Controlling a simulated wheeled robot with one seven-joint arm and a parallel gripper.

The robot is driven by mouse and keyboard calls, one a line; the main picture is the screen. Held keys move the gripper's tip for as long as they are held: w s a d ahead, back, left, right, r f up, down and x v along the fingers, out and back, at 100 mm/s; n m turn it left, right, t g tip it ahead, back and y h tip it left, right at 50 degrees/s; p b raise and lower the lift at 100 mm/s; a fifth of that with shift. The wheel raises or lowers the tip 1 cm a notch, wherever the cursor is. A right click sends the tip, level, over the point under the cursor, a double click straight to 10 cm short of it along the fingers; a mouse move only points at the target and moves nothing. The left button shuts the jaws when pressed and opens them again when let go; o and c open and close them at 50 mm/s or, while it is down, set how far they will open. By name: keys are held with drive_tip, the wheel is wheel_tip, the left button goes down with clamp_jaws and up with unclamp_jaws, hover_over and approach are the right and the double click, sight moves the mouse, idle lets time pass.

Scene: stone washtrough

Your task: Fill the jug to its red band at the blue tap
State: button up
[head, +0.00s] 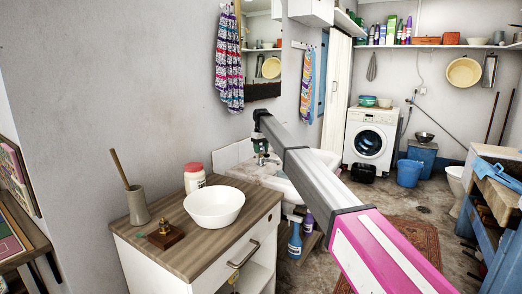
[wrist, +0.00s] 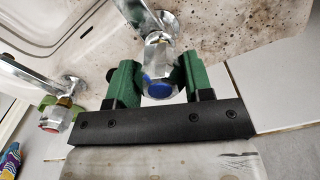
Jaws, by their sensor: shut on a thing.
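The blue tap (wrist: 158,86) is chrome with a blue cap, in the middle of the wrist view. My gripper (wrist: 159,72) has its green fingers on either side of the tap's knob and is shut on it. In the head view my gripper (head: 261,151) is at the wall end of the washtrough (head: 272,179), and the tap there is too small to make out. I cannot pick out a jug or a red band in either view. Whether water runs does not show.
A red-capped tap (wrist: 55,118) stands left of the blue one in the wrist view. A wooden-topped cabinet (head: 180,246) stands in front, with a white bowl (head: 214,208) and red-lidded jar (head: 194,178). A blue bottle (head: 295,241) stands on the floor side beyond.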

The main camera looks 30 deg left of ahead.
idle(0.3)
drive_tip(key=o, duration=0.9)
drive_tip(key=shift+r, duration=0.15)
wheel_tip(320, 180, up, 11)
drive_tip(key=shift+f, duration=0.2)
